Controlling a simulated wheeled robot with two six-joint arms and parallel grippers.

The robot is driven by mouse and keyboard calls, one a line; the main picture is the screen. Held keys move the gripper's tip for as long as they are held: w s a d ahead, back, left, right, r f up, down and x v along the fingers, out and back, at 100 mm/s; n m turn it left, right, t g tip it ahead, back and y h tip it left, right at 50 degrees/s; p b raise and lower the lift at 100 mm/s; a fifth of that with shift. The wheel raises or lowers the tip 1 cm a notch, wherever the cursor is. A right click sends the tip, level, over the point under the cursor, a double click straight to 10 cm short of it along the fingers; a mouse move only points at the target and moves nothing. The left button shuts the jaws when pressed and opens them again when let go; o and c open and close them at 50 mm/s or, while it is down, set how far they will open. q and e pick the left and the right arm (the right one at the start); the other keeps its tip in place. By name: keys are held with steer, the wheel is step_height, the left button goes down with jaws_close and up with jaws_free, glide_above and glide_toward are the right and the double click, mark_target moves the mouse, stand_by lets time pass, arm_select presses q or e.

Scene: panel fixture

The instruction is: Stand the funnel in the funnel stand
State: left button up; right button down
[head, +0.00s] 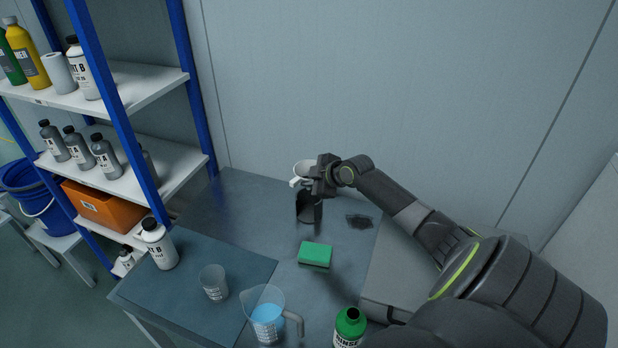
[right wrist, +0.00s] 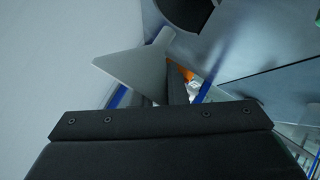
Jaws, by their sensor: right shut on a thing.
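The funnel (head: 303,171) is pale, and its wide end shows just left of my right gripper (head: 318,177) in the head view. The right gripper is shut on it and holds it above the back of the table. In the right wrist view the funnel (right wrist: 138,72) shows as a grey cone with its narrow spout pointing to the upper right. The black funnel stand (head: 308,208) stands on the table just below the gripper in the head view. Its top is partly hidden by the gripper, and I cannot tell the gap between funnel and stand. My left gripper is not in view.
A green sponge (head: 315,254), a beaker (head: 214,283), a jug of blue liquid (head: 266,312), a green-topped bottle (head: 349,328) and a white bottle (head: 159,244) stand nearer the front. A dark patch (head: 360,221) lies right of the stand. Blue-posted shelving (head: 150,85) is left.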

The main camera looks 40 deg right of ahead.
steer(key=shift+f+b, duration=3.9)
steer(key=shift+f, duration=0.7)
steer(key=c, duration=1.4)
jaws_free()
steer(key=shift+o, duration=0.2)
steer(key=shift+r, duration=0.1)
